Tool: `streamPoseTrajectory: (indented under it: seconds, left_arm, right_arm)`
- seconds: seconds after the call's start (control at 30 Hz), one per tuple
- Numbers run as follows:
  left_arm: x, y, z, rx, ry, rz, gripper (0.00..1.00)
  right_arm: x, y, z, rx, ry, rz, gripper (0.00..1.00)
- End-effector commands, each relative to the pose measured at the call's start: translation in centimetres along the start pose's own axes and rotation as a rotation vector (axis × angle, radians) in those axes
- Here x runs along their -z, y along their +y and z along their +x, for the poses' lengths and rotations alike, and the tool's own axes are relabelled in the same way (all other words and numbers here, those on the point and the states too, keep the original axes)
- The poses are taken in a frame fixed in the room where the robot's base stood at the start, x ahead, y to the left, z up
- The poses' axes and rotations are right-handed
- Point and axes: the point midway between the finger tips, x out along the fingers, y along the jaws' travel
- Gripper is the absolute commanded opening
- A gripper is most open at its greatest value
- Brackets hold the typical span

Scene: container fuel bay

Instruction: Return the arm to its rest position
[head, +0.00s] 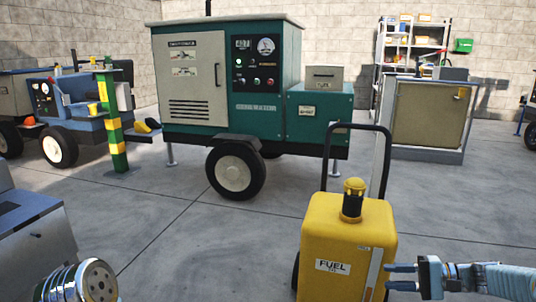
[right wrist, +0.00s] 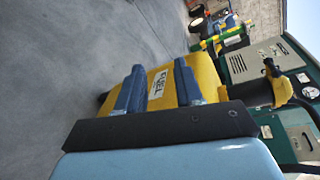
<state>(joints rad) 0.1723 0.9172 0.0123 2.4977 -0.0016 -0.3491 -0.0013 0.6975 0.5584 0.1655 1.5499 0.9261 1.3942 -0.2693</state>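My right gripper (head: 388,276) is at the lower right of the head view, beside the yellow fuel caddy (head: 338,225). Its two fingers point left toward the caddy and stand apart with nothing between them. In the right wrist view the two blue fingers (right wrist: 158,88) are spread, and the caddy's yellow body with its FUEL label (right wrist: 161,84) shows behind the gap. I cannot tell whether a fingertip touches the caddy. The caddy stands upright, with a black and yellow cap (head: 352,200) on top and a tall dark handle frame. My left gripper is not visible.
A green generator (head: 290,75) on wheels stands behind the caddy. A blue wheeled unit (head: 80,125) and a green-yellow post (head: 111,130) are at left. A tan cabinet (head: 425,115) and shelves (head: 412,45) stand at right rear. Concrete floor (head: 210,245) is open left of the caddy.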

Motion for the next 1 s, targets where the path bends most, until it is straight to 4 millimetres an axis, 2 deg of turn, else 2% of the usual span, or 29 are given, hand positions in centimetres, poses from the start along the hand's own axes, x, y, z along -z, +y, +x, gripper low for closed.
streamPoseTrajectory:
  seconds: [0.03,0.17,0.27,0.4,0.5,0.6,0.7,0.8,0.83,0.87,0.9,1.0]
  left_arm:
    - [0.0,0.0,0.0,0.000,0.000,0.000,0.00]
    - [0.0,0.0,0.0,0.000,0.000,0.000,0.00]
    - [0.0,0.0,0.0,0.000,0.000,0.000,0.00]
    - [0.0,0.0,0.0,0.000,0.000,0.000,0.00]
    - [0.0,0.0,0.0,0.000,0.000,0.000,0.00]
    - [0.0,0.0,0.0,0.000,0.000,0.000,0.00]
    - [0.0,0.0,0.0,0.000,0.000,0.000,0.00]
    - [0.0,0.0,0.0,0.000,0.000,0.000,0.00]
    - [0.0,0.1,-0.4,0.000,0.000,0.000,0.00]
    - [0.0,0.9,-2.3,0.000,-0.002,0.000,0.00]
    - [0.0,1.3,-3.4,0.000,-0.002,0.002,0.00]
    - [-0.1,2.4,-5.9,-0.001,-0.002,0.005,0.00]
  right_arm:
    - [0.2,1.7,1.5,-0.041,0.002,0.029,0.36]
    - [0.4,7.2,5.4,-0.185,0.027,0.098,0.36]
    - [-0.4,13.5,9.2,-0.356,0.047,0.140,0.36]
    - [-3.8,24.2,13.8,-0.665,0.074,0.104,0.36]
    - [-7.0,30.5,15.7,-0.854,0.086,-0.013,0.36]
    - [-9.9,34.3,16.8,-0.962,0.087,-0.161,0.36]
    - [-12.7,36.5,17.6,-1.006,0.080,-0.308,0.36]
    - [-15.6,37.6,18.5,-1.004,0.064,-0.445,0.36]
    - [-16.4,37.4,18.6,-0.997,0.062,-0.477,0.36]
    - [-16.5,35.3,18.1,-0.996,0.074,-0.469,0.36]
    - [-16.9,34.2,17.8,-0.996,0.075,-0.467,0.36]
    - [-17.9,31.8,17.3,-0.996,0.072,-0.467,0.36]
